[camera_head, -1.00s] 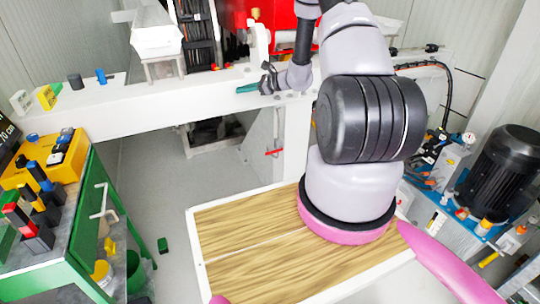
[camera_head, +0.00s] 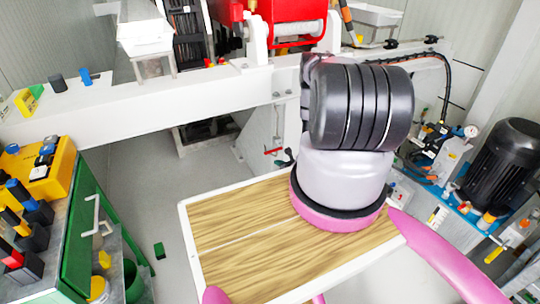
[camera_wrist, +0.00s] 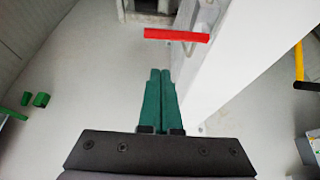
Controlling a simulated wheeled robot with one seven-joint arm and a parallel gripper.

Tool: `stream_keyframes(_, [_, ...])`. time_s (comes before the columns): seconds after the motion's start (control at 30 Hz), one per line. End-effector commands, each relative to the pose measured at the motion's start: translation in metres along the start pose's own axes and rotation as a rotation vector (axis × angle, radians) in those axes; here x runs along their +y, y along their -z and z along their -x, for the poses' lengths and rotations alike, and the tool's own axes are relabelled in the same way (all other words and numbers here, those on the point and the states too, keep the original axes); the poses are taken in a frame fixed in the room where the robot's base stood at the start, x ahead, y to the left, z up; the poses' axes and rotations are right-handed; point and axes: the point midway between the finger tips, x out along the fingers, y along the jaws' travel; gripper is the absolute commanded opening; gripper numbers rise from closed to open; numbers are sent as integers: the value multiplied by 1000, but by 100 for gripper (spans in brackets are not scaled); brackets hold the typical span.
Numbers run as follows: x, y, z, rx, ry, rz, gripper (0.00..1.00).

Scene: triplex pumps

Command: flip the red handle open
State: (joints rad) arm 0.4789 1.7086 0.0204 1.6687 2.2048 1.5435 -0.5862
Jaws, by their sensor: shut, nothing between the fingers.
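The red handle (camera_wrist: 176,35) is a short bar at the top of the wrist view, lying nearly level across the picture beside a white post. In the head view the red handle (camera_head: 273,151) shows low on the white frame, under the long beam. My gripper (camera_wrist: 160,73) has two green fingers pressed together with nothing between them. In the wrist view the fingertips point toward the handle, below it in the picture, with a visible gap. In the head view my arm hides most of the gripper; a dark part shows just right of the handle.
The white beam (camera_head: 150,103) crosses above the handle. The white post (camera_wrist: 225,60) stands right of the fingers. A green cart (camera_head: 78,235) is at the left, and a black motor (camera_head: 503,163) with blue pump parts is at the right. Grey floor lies left of the handle.

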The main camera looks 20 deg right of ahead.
Motion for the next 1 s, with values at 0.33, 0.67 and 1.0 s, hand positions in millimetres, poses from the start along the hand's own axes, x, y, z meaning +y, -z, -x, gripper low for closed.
stream_keyframes(0.33, [-2,10,2,8,18,-9,0])
stream_keyframes(0.67, [-2,10,-21,6,17,-7,0])
stream_keyframes(1.0, [-3,10,-78,6,16,-7,0])
